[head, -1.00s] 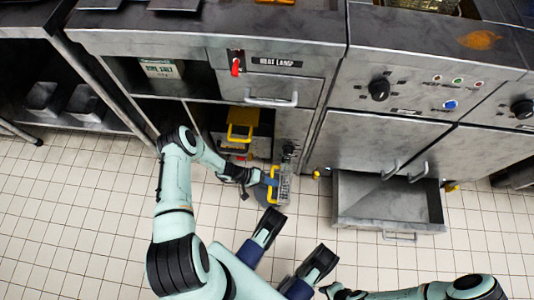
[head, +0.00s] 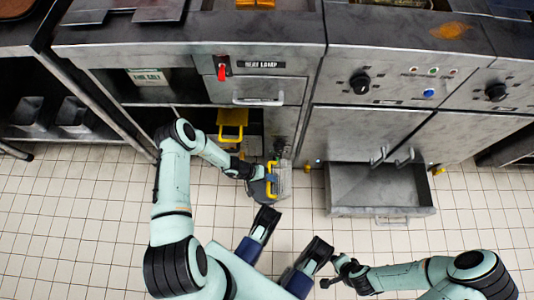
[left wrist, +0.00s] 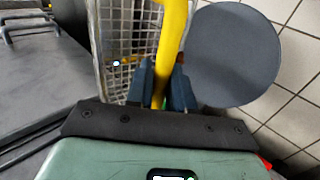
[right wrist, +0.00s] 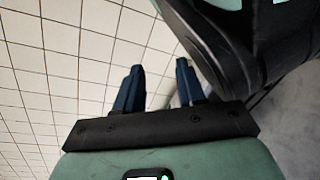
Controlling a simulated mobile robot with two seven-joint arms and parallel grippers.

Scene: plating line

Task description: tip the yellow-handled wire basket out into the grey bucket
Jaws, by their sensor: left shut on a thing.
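The wire basket (head: 285,180) with the yellow handle hangs low in front of the counter in the head view. My left gripper (head: 268,174) is shut on its yellow handle (left wrist: 168,40). In the left wrist view the wire mesh (left wrist: 125,45) lies left of the handle. A round grey thing (left wrist: 235,55), apparently the grey bucket, shows just right of the handle there, and partly below the basket in the head view (head: 258,192). I cannot see the basket's contents. My right gripper (head: 338,272) is empty, with its fingers (right wrist: 158,90) apart over the tiles.
An open metal drawer (head: 380,210) juts out at floor level to the right. An open cabinet with a yellow thing (head: 232,118) inside is behind my left forearm. The counter front (head: 365,130) stands close behind the basket. The tiled floor (head: 75,220) is clear at left.

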